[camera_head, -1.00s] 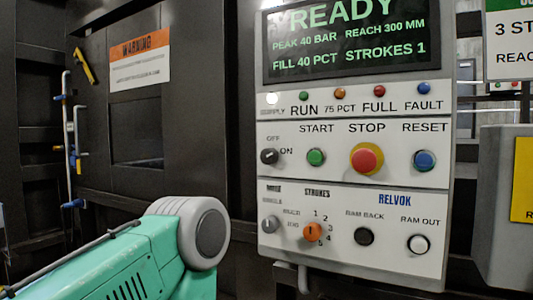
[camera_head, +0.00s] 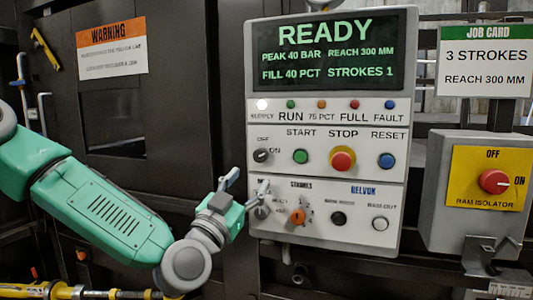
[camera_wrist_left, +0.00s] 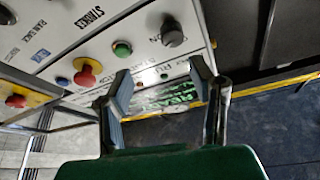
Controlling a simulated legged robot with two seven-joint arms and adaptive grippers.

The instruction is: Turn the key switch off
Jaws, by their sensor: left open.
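The key switch (camera_head: 261,155) is a small dark round knob at the left of the panel's middle row, beside OFF and ON labels. In the left wrist view it is the dark knob (camera_wrist_left: 172,32) beyond the fingers. I cannot tell surely which label it points to. My left gripper (camera_head: 247,184) is open and empty, just below the key switch and in front of the panel's lower left part. Its two fingers (camera_wrist_left: 162,85) also show apart in the left wrist view. The fingers partly cover the lower left selector (camera_head: 262,212). My right gripper is not in view.
The green START button (camera_head: 300,156), red STOP button (camera_head: 342,160) and blue RESET button (camera_head: 386,161) share the row. An orange selector (camera_head: 297,217) sits below. The screen (camera_head: 328,50) reads READY. A red isolator knob (camera_head: 494,181) is at the right.

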